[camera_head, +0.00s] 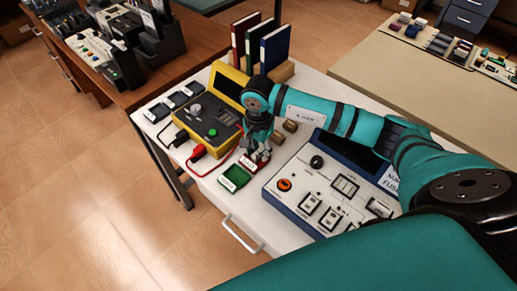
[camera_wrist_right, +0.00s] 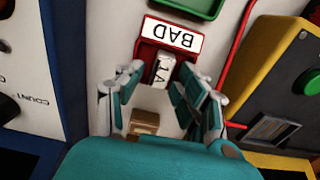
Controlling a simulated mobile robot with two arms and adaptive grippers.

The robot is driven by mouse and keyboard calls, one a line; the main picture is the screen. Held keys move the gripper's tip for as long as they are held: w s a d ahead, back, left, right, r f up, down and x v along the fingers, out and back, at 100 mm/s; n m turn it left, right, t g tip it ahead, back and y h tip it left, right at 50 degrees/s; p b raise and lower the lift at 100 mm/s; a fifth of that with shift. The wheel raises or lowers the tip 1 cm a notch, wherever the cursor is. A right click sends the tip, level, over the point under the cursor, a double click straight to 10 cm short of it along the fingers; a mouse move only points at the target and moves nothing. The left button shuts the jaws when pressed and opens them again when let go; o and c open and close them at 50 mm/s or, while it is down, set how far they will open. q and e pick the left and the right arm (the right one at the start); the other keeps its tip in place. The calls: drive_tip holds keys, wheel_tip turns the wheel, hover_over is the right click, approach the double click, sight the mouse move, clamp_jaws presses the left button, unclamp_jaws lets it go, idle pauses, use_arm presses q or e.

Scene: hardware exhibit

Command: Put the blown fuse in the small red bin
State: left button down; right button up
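The small red bin (camera_head: 250,164) stands on the white table beside a green bin (camera_head: 234,179). In the right wrist view the red bin (camera_wrist_right: 150,32) has a white label reading BAD. A pale fuse (camera_wrist_right: 163,70) marked 1A is at the red bin, overlapping its inside and near edge in the picture. My right gripper (camera_wrist_right: 161,78) is right over the bin with its fingers on either side of the fuse. Gaps show between the fingers and the fuse, so it looks open. In the head view the right gripper (camera_head: 257,150) hides part of the bin. My left gripper is out of view.
A yellow tester (camera_head: 215,115) with red and black leads stands to the left. A white and blue panel (camera_head: 330,190) with switches is close on the right. Small brown blocks (camera_head: 290,126) lie behind the gripper. Books (camera_head: 275,50) stand at the back.

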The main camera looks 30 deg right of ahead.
sight(258, 152)
drive_tip(key=shift+r, duration=0.3)
drive_tip(key=shift+r+p, duration=0.45)
drive_tip(key=shift+p, duration=0.35)
wheel_tip(258, 152, up, 12)
drive_tip(key=b, duration=0.3)
drive_tip(key=shift+f, duration=0.15)
